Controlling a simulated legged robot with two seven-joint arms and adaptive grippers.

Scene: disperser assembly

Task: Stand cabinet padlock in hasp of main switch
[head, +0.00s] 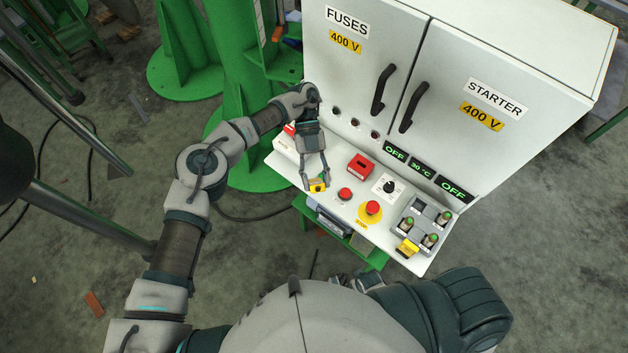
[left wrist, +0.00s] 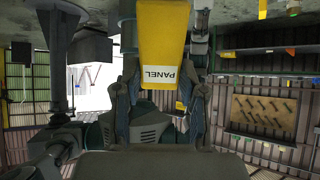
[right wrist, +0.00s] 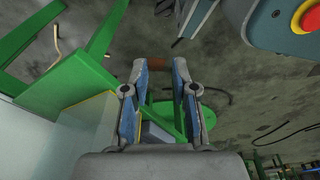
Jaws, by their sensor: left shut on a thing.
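A yellow padlock labelled PANEL (left wrist: 163,45) is between the fingers of my left gripper (left wrist: 160,75), which is shut on it. In the head view the left gripper (head: 315,180) holds this padlock (head: 318,187) over the front left of the sloping control panel (head: 345,198). A second yellow padlock (head: 407,248) sits at the panel's right end. A red block (head: 360,167) stands on the panel to the right of the gripper. I cannot tell which part is the main switch's hasp. My right gripper (right wrist: 160,62) is open and empty, away from the panel.
The white cabinet (head: 440,90) with two black handles rises behind the panel. A red button (head: 345,194), a black rotary knob (head: 390,187), a red emergency stop (head: 372,208) and a grey tray with green-topped parts (head: 425,225) crowd the panel. Green posts (head: 235,60) stand at left.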

